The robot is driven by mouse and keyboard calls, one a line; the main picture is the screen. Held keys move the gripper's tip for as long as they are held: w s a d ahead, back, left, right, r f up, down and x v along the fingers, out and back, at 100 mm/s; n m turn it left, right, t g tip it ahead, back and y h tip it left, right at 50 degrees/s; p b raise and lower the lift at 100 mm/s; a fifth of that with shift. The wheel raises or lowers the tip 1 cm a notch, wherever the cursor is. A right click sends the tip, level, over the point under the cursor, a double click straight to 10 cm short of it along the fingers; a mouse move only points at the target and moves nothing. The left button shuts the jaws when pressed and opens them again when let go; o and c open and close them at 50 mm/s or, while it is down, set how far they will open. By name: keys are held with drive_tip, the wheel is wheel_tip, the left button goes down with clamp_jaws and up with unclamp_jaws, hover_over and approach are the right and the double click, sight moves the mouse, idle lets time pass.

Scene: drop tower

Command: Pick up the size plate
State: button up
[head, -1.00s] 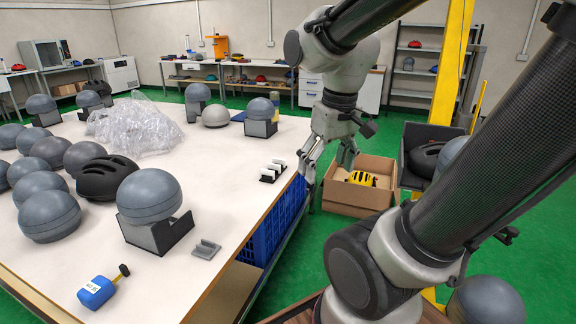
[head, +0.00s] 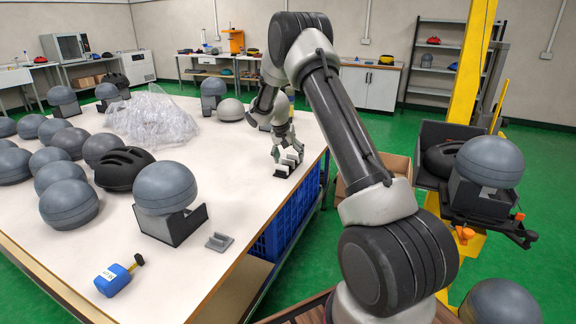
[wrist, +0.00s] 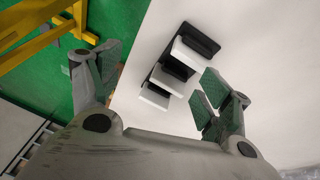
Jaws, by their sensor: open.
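Three small white plates stand in a row in a black rack near the table's right edge; I take them as the size plates. In the wrist view, the nearest white plate (wrist: 152,97) is partly overlapped by the others, and the black rack (wrist: 205,40) shows at the far end. In the head view the rack (head: 283,173) is partly hidden by my gripper (head: 287,153), which is just above it. In the wrist view my gripper (wrist: 160,85) is open, with green-padded fingers on either side of the rack. It holds nothing.
The white table (head: 180,270) holds several grey domes, a black helmet (head: 124,168), clear plastic wrap (head: 150,118), a grey bracket (head: 219,242) and a blue tool (head: 113,279). A yellow post (head: 470,65) stands to the right. The table around the rack is clear.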

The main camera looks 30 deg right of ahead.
sight(288, 160)
drive_tip(key=w+f+m, duration=0.1)
drive_tip(key=w+d+f+m, duration=0.1)
drive_tip(key=w+f, duration=0.1)
drive_tip(key=w+d+f+t, duration=0.1)
drive_tip(key=w+f, duration=0.1)
drive_tip(key=shift+m, duration=0.4)
drive_tip(key=shift+d, duration=0.1)
drive_tip(key=c, duration=0.9)
